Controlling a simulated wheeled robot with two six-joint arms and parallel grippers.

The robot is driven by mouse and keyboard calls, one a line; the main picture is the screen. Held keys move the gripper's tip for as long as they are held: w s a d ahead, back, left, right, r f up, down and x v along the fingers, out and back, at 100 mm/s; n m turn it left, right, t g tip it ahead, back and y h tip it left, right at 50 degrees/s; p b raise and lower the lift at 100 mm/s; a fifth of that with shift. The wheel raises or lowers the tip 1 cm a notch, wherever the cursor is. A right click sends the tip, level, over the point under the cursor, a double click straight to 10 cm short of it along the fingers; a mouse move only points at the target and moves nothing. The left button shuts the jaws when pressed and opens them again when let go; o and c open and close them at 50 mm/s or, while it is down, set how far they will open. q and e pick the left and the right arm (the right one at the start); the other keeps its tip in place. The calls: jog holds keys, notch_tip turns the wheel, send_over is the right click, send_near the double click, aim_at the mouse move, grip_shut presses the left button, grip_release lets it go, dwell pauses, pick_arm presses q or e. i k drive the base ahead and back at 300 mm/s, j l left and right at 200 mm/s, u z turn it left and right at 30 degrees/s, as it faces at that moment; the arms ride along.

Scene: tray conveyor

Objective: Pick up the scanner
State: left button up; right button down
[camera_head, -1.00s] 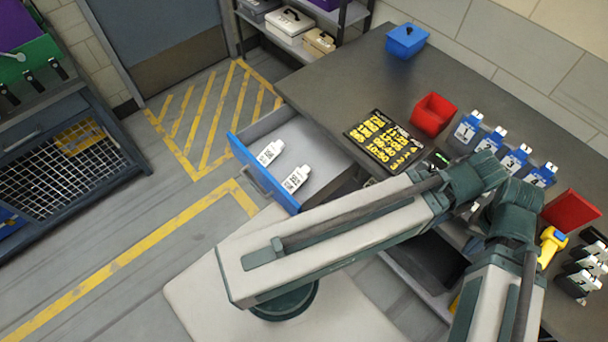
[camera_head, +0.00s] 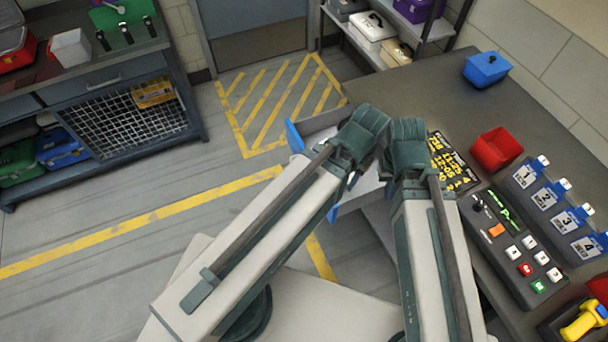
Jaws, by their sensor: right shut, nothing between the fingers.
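The scanner, yellow with a blue part (camera_head: 583,321), lies in a dark holder at the lower right edge of the view, on the grey bench (camera_head: 400,85). My right gripper (camera_head: 385,172) is mostly hidden by my arm links near the middle of the view. It is shut and empty, far to the left of the scanner. My left arm comes in from the lower left; its fingers do not show.
A blue box (camera_head: 485,70) sits farther back.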

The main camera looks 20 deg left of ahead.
aim_at(575, 329)
jog(key=u, duration=0.25)
jog(key=z, duration=0.45)
jog(key=l+z, duration=0.1)
jog(key=z, duration=0.35)
jog(key=l+z, duration=0.1)
jog(key=z, duration=0.8)
jog(key=l+z, duration=0.1)
jog(key=z, duration=0.4)
